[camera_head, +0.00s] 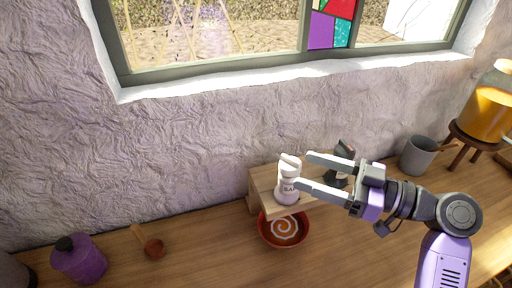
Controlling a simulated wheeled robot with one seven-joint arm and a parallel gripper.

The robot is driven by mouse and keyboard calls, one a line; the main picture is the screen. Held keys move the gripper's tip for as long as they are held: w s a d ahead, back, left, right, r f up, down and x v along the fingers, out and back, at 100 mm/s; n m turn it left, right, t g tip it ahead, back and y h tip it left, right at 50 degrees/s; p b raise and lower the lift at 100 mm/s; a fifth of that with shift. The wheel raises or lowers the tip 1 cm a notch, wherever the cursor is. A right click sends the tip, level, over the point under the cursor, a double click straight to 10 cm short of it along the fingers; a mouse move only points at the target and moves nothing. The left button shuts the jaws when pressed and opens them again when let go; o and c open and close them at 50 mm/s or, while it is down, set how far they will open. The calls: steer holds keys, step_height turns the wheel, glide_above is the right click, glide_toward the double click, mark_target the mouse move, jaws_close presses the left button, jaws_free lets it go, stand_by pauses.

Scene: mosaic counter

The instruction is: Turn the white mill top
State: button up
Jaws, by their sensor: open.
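The white mill (287,190) stands upright on a light wooden block, with dark lettering on its body. Its white top (289,162) has a slanted, lever-like cap. My gripper (302,170) comes in from the right with its two grey fingers apart. The fingertips reach the right side of the mill near its neck and top. I cannot tell whether they touch it. A dark grey object (343,158) stands behind the fingers on the block and is partly hidden by my gripper.
A red bowl (264,232) with an orange-and-white swirl sits in front of the wooden block (262,181). A wooden spoon (152,247) and purple jar (80,262) are at left. A grey cup (417,155) and amber container (487,115) on a stool are at right.

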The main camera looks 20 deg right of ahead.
steer(key=shift+w+a+r, duration=0.1)
steer(key=shift+w+a, duration=0.4)
steer(key=shift+a, duration=0.05)
steer(key=p+x, duration=0.2)
steer(key=x, duration=0.4)
steer(key=shift+w+a, duration=0.25)
steer(key=shift+a, duration=0.05)
steer(key=shift+c, duration=0.2)
jaws_close()
steer(key=shift+d+m+t+h, duration=0.1)
steer(key=shift+m+t+h, duration=0.5)
steer(key=shift+h, duration=0.1)
